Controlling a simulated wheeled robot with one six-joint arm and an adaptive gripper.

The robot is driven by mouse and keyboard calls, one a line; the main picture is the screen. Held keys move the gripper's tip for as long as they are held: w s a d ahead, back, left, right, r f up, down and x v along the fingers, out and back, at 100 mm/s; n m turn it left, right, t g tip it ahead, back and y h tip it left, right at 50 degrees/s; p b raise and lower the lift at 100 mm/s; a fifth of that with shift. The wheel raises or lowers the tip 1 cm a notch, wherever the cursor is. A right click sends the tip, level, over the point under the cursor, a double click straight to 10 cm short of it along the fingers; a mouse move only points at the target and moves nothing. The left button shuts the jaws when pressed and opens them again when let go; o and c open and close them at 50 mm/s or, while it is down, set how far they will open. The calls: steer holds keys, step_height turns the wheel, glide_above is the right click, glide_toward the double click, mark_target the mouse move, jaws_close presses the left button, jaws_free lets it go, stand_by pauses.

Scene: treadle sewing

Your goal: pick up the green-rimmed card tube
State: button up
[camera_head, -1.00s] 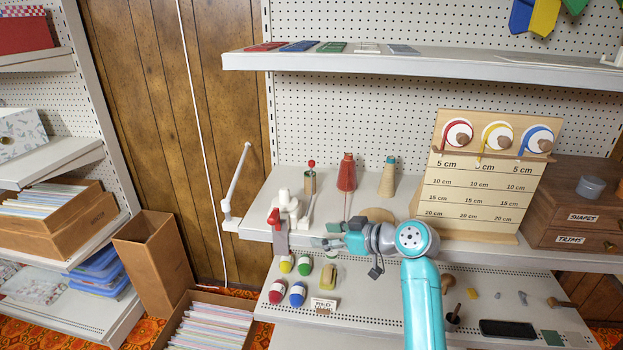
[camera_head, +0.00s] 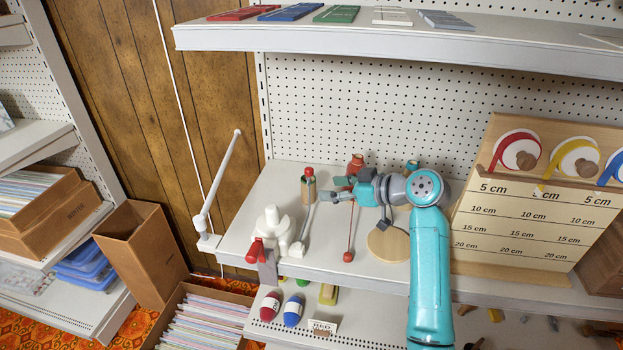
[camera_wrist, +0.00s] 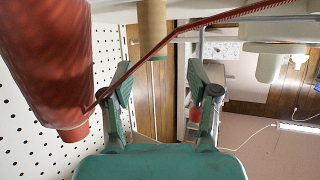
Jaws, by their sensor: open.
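The card tube (camera_head: 308,191) is a tan cylinder with a green rim, upright on the middle shelf in the head view. A red-topped stick shows at its top. My gripper (camera_head: 338,189) is open and just right of the tube, its fingers pointing at it. In the wrist view the scene looks upside down. There the tube (camera_wrist: 152,28) with its green rim lies ahead of the open gripper (camera_wrist: 160,82), roughly in line with the gap. The fingers appear empty; I cannot tell the exact distance.
A red cone (camera_wrist: 50,60) stands close beside my gripper, its red cord (camera_wrist: 165,45) crossing the wrist view. It is partly hidden in the head view (camera_head: 356,162). A white device (camera_head: 272,228) and a round wooden board (camera_head: 388,243) are nearby. The upper shelf (camera_head: 400,38) overhangs.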

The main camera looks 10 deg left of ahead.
mark_target(316, 184)
steer(key=shift+w+a+f, duration=0.1)
steer(key=shift+w+a, duration=0.15)
steer(key=shift+w, duration=0.2)
steer(key=shift+w+x, duration=0.15)
steer(key=shift+x, duration=1.55)
steer(key=shift+w+x, duration=0.1)
steer(key=shift+x, duration=1.65)
steer(key=shift+r, duration=0.2)
steer(key=c, duration=0.6)
